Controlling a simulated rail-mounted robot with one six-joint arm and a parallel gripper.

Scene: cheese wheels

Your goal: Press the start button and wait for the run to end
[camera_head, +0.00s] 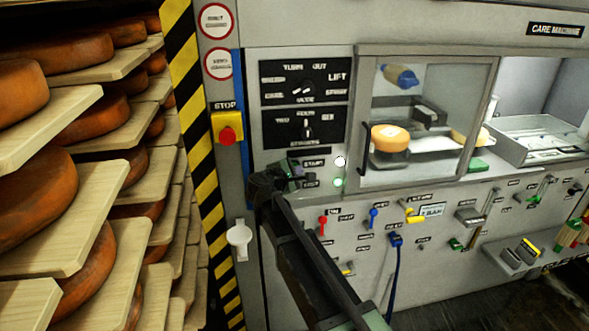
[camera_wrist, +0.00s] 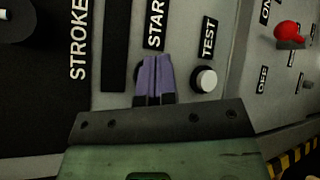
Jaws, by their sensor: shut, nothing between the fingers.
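The start button sits at the START label (camera_wrist: 155,24) in the wrist view. It is mostly hidden behind my gripper (camera_wrist: 155,60); only a dark round edge shows at the left of the fingers. The purple fingertips are together, with nothing between them, in front of that button. I cannot tell whether they touch it or whether it is pushed in. In the head view my gripper (camera_head: 288,174) is against the panel, left of the START label (camera_head: 313,163). A white lamp (camera_head: 340,162) and a green lamp (camera_head: 338,183) look lit there.
A pale TEST button (camera_wrist: 206,79) is close to the right of my fingers. A red stop button (camera_head: 228,135) and mode dials (camera_head: 306,90) are on the panel. A cheese wheel (camera_head: 390,138) sits inside the machine window. Cheese shelves (camera_head: 95,220) stand at left.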

